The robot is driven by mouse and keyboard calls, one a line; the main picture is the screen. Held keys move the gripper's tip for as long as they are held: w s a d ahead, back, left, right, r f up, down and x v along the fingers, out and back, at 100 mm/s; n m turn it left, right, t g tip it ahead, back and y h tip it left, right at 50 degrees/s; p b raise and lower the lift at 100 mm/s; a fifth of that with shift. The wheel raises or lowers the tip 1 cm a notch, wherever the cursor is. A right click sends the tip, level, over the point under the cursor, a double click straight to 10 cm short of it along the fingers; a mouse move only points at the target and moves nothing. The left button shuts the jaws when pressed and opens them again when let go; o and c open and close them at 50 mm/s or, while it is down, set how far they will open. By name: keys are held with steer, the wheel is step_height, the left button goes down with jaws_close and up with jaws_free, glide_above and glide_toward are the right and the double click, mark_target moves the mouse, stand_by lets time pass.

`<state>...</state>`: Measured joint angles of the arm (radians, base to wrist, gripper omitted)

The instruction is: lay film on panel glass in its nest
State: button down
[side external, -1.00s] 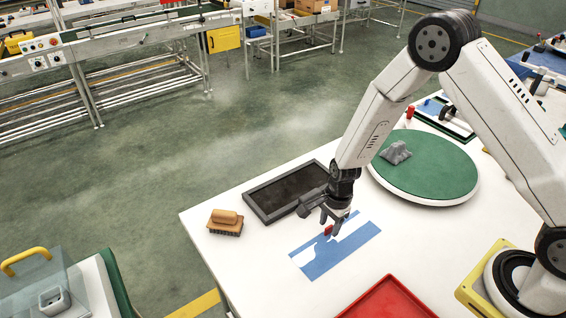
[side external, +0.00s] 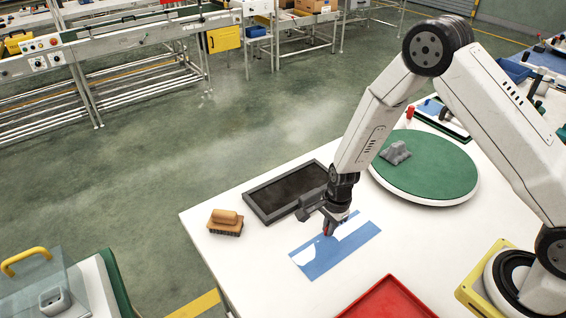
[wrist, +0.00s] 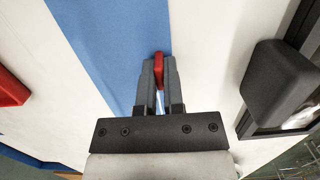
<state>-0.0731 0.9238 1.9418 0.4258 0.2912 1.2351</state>
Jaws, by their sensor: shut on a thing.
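The blue film (side external: 345,253) lies on the white table, with pale patches along its far side. My gripper (side external: 329,229) points down over the film's far edge. In the wrist view my gripper (wrist: 159,75) is shut on a small red tab (wrist: 159,68), with a blue strip of film (wrist: 118,45) beneath and to the left. I cannot tell whether the tab is joined to the film. The panel glass (side external: 283,189) is dark and lies in a black-framed nest (side external: 259,212) just behind the film. The nest's edge shows at the right of the wrist view (wrist: 245,128).
A wooden-handled brush (side external: 226,222) stands left of the nest. A red tray (side external: 388,300) is at the table's front. A round green turntable (side external: 440,165) with a grey block (side external: 396,152) is on the right. Bare white table lies between brush and film.

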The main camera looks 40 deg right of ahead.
steer(key=shift+r, duration=0.2)
steer(key=shift+r, duration=1.7)
steer(key=shift+r, duration=0.15)
steer(key=shift+r, duration=2.45)
steer(key=shift+w, duration=0.1)
steer(key=w+d, duration=0.2)
steer(key=w, duration=1.9)
steer(key=shift+w, duration=0.15)
